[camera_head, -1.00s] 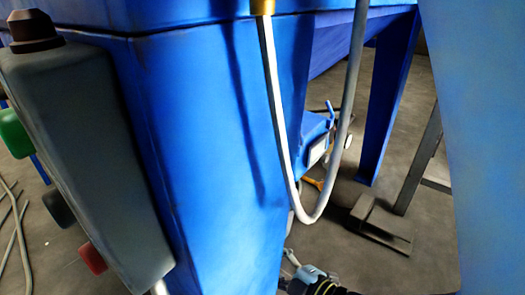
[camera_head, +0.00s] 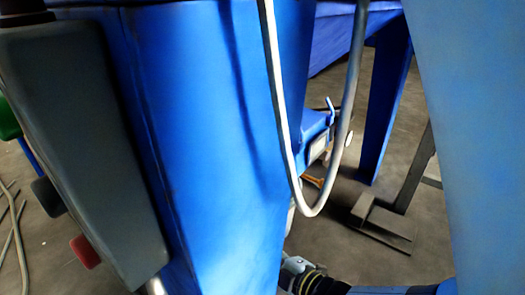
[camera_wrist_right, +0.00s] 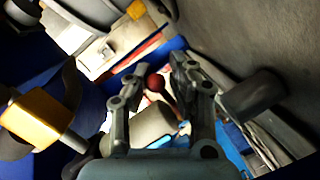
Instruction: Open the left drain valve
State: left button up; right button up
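My right gripper (camera_wrist_right: 158,68) is open in the right wrist view, with its two fingers apart. A small red ball-shaped knob (camera_wrist_right: 155,83) shows in the gap between them; I cannot tell whether a finger touches it. I cannot tell for sure which part is the left drain valve. A small orange part (camera_head: 312,181) shows low behind the hose in the head view, partly hidden. In the head view my right gripper's grey body (camera_head: 293,268) is at the bottom, beside the blue cabinet's lower edge, its fingers hidden. My left gripper is out of view.
A blue machine cabinet (camera_head: 205,130) fills the middle, with a grey control box (camera_head: 80,140) on its left. A pale hose (camera_head: 314,211) hangs in a loop in front. A yellow block (camera_wrist_right: 40,118) is left of the fingers in the wrist view. Floor shows at right.

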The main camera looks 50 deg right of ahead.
grip_shut()
jog(key=shift+f, duration=0.1)
jog(key=shift+s+a+f+m+y, duration=0.1)
jog(key=shift+a+f+m+y, duration=0.65)
jog(key=shift+m, duration=1.3)
jog(key=shift+s+a+f+m+y, duration=0.1)
jog(key=shift+a+f+m+y, duration=0.55)
jog(key=shift+m, duration=1.35)
jog(key=shift+s+a+f+m+y, duration=0.1)
jog(key=shift+a+f+m+y, duration=0.65)
jog(key=shift+m, duration=1.3)
jog(key=shift+d+y, duration=0.2)
jog(key=shift+y, duration=0.25)
